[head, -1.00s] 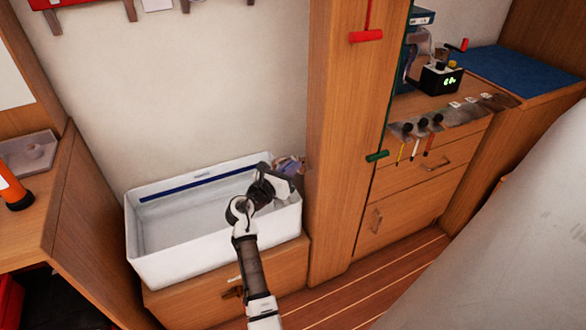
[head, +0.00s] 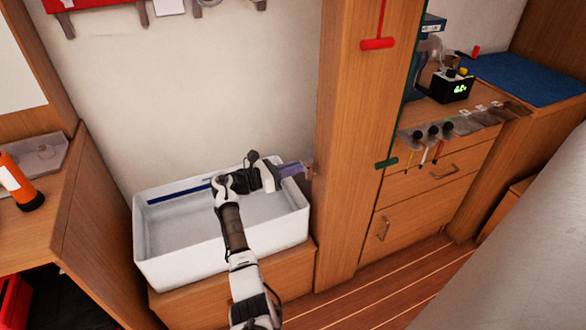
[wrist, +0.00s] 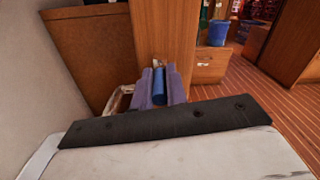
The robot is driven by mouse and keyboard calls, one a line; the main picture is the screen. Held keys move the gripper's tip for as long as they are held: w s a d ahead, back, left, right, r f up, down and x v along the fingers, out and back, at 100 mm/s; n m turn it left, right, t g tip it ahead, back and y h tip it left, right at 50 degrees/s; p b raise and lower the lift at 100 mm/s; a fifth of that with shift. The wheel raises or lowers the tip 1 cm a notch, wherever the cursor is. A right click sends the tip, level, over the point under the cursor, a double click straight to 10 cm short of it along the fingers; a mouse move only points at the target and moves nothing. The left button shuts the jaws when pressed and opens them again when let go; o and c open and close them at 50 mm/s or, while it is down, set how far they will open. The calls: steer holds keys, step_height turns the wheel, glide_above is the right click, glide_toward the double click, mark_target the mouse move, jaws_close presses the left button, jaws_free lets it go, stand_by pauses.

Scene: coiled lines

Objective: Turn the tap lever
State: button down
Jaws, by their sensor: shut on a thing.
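My gripper (head: 296,170) is at the back right corner of the white basin (head: 158,262), pointing right towards the wooden pillar. In the wrist view its two purple-grey fingers (wrist: 159,88) are shut on a blue upright bar (wrist: 158,86), which looks like the tap lever. In the head view the lever and the rest of the tap are hidden behind my gripper, so I cannot tell the lever's angle there.
The tall wooden pillar (head: 345,150) stands close to the right of the gripper. A red T-handle (head: 378,43) and a green one (head: 387,163) hang on it. The wall is close behind the basin.

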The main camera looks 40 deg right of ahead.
steer(key=c, duration=1.4)
jaws_free()
steer(key=b+v, duration=0.1)
steer(key=v, duration=1.2)
steer(key=shift+a+b, duration=0.35)
steer(key=shift+a, duration=0.05)
steer(key=shift+w, duration=0.1)
